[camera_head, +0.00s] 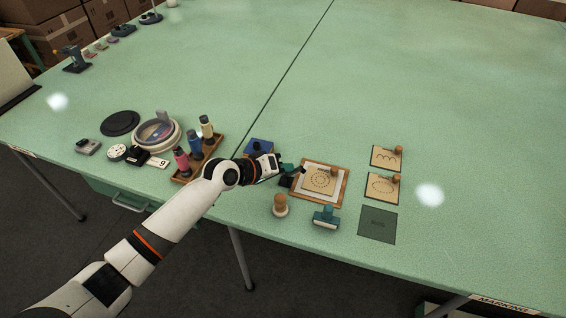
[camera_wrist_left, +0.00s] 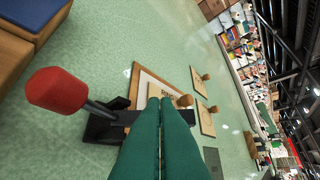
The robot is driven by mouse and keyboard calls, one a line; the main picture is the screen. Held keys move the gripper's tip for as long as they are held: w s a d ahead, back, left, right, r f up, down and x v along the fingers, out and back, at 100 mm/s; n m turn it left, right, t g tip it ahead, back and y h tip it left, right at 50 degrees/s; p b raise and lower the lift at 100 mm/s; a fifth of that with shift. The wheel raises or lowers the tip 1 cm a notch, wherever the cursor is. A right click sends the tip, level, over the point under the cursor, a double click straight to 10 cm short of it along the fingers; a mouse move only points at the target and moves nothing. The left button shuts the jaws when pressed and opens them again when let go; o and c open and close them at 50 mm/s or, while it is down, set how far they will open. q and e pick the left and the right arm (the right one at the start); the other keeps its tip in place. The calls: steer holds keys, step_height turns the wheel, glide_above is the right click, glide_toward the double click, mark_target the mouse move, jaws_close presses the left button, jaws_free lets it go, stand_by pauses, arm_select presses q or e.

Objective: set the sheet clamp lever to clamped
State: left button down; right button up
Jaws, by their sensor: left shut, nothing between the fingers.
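The sheet clamp lever has a red knob (camera_wrist_left: 57,91) on a short grey shaft; it stands large at the left in the left wrist view. Its black clamp body (camera_wrist_left: 106,122) sits at the edge of a wooden board (camera_wrist_left: 148,76) that also shows in the head view (camera_head: 344,188). The arm hides much of the clamp in the head view. My right gripper is out of view.
A wooden-handled stamp (camera_head: 280,206) and a teal tool (camera_head: 326,217) stand in front. Pattern cards (camera_head: 383,187) lie right.

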arm_select(q)
steer(key=y+p, duration=0.1)
steer(key=p, duration=0.2)
steer(key=d+m+y+p, duration=0.1)
steer(key=p, duration=0.2)
steer(key=s+d+m+y+p, duration=0.1)
steer(key=p, duration=0.1)
steer(key=shift+d+r+y+p, duration=0.2)
steer(key=shift+y+p, duration=0.1)
steer(key=shift+p, duration=0.1)
steer(key=shift+d+f+t+y+p, duration=0.15)
steer(key=shift+f+t+y+p, duration=0.1)
steer(key=shift+t+y+p, duration=0.1)
steer(key=shift+d+f+m+y+p, duration=0.25)
steer(key=shift+f+m+y+p, duration=0.1)
steer(key=shift+m+y, duration=0.2)
steer(key=shift+s+d+f, duration=0.1)
steer(key=shift+d+f, duration=0.1)
steer(key=shift+f, duration=0.25)
steer(key=shift+d+f, duration=0.1)
steer(key=shift+f, duration=0.05)
step_height(320, 180, up, 4)
steer(key=p, duration=0.4)
steer(key=d+v, duration=0.1)
steer(key=v, duration=0.9)
steer(key=shift+s+b, duration=0.3)
steer(key=shift+b, duration=0.05)
